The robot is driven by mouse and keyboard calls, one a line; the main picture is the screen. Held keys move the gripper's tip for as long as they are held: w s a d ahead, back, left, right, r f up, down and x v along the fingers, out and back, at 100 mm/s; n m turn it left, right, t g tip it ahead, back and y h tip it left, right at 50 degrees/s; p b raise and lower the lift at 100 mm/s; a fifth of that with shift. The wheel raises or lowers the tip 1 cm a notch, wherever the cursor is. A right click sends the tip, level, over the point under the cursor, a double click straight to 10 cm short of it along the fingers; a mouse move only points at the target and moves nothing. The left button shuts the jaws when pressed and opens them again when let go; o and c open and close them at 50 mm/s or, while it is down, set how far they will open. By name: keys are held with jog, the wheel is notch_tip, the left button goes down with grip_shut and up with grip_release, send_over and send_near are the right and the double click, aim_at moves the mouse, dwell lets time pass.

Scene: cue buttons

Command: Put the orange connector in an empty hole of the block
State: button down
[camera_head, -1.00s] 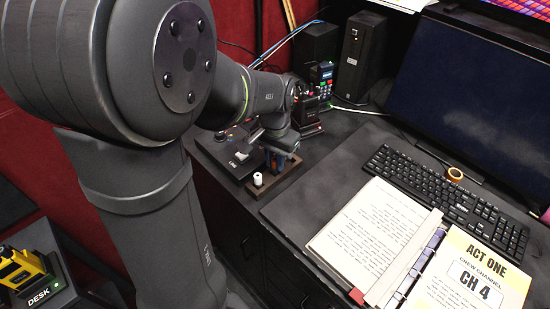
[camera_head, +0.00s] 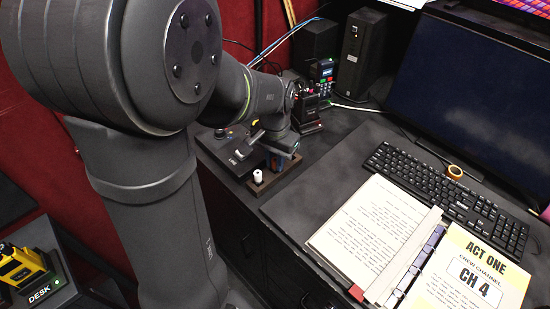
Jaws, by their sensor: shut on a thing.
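My gripper (camera_head: 281,150) is small and dark in the head view, low over the far side of the block (camera_head: 262,189). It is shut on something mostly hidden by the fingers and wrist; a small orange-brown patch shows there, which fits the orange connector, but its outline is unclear. Blue shows beside the fingers, too small to tell what it belongs to. The block is a dark brown base at the desk's left edge. A white connector (camera_head: 258,178) stands upright at its near end. The block's holes are too small or covered to make out.
A black control box (camera_head: 232,160) with a lever and buttons sits left of the block. A handset in a stand (camera_head: 320,75) is behind the gripper. An open binder (camera_head: 370,235) and a keyboard (camera_head: 440,185) lie to the right. The mat between is clear.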

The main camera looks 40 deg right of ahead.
aim_at(275, 160)
jog(key=c, duration=1.1)
grip_release()
jog(key=shift+r, duration=3.5)
jog(key=shift+f, duration=3.55)
jog(key=shift+r, duration=0.15)
